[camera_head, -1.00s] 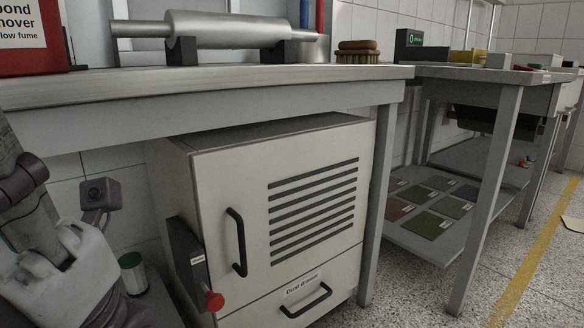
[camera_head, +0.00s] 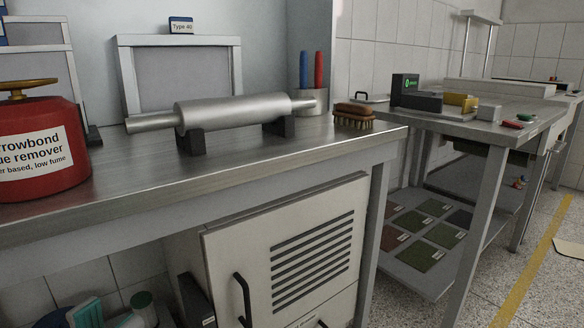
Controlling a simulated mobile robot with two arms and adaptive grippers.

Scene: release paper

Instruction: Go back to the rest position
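Neither of my grippers nor my arms shows in the head view now. The metal worktable (camera_head: 270,152) fills the left and middle of the view. On it a silver roller (camera_head: 235,110) rests level on two dark supports. A red can of glue remover (camera_head: 38,150) stands at the left edge of the table, partly cut off by the frame.
A wooden brush (camera_head: 353,116) and a metal holder (camera_head: 311,101) with a blue and a red handle stand toward the table's right end. A white cabinet (camera_head: 235,245) is below. A second bench (camera_head: 500,128) stands to the right, with speckled floor (camera_head: 484,265) beside it.

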